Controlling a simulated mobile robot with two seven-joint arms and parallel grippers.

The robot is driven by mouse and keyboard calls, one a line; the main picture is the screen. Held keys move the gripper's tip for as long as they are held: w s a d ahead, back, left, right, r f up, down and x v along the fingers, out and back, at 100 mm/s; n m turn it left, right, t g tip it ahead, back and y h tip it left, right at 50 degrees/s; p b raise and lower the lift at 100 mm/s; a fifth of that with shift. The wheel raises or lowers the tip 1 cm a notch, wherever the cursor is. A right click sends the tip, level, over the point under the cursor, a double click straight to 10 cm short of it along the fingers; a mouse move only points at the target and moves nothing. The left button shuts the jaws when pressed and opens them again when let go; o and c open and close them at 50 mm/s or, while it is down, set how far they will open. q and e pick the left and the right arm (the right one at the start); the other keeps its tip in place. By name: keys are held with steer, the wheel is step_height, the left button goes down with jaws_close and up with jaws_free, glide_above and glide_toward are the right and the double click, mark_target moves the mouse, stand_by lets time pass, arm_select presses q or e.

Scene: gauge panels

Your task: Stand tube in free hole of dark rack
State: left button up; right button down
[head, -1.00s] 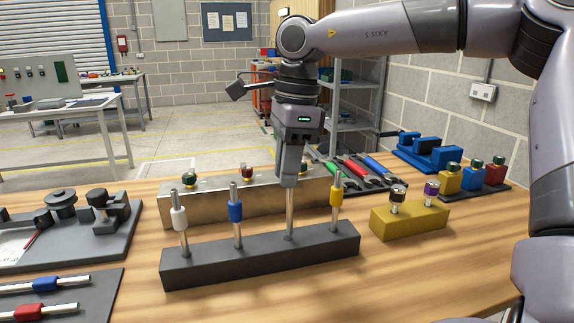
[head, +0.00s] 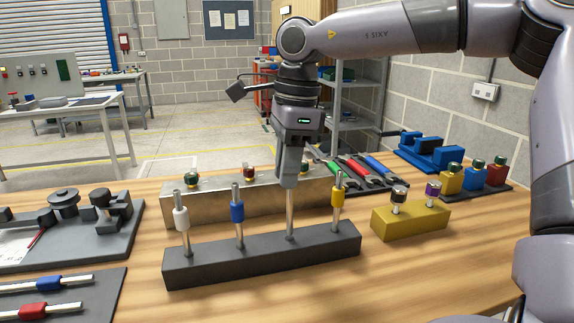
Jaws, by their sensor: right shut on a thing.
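The dark rack (head: 262,262) is a long black block on the wooden bench. Three tubes stand upright in it: one with a white collar (head: 181,217), one with a blue collar (head: 237,211) and one with a yellow collar (head: 338,197). My right gripper (head: 289,180) is above the rack between the blue and yellow tubes, shut on a metal tube (head: 290,215). This tube is upright, and its lower end meets the rack's top; its upper part is hidden by the fingers. My left gripper is not in view.
A grey metal block (head: 215,204) with several knobs stands close behind the rack. A yellow block (head: 410,221) with two knobbed pins is to the right. A dark tray (head: 75,300) with blue- and red-collared rods lies at front left.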

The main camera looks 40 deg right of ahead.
steer(key=shift+f+b, duration=1.8)
steer(key=shift+f, duration=0.75)
steer(key=c, duration=0.9)
jaws_free()
steer(key=r, duration=0.4)
steer(key=r+p, duration=0.1)
steer(key=r, duration=0.1)
steer(key=shift+s+d+r, duration=0.15)
steer(key=shift+d+r, duration=0.15)
steer(key=shift+d, duration=0.05)
steer(key=shift+r, duration=0.3)
steer(key=shift+s, duration=0.1)
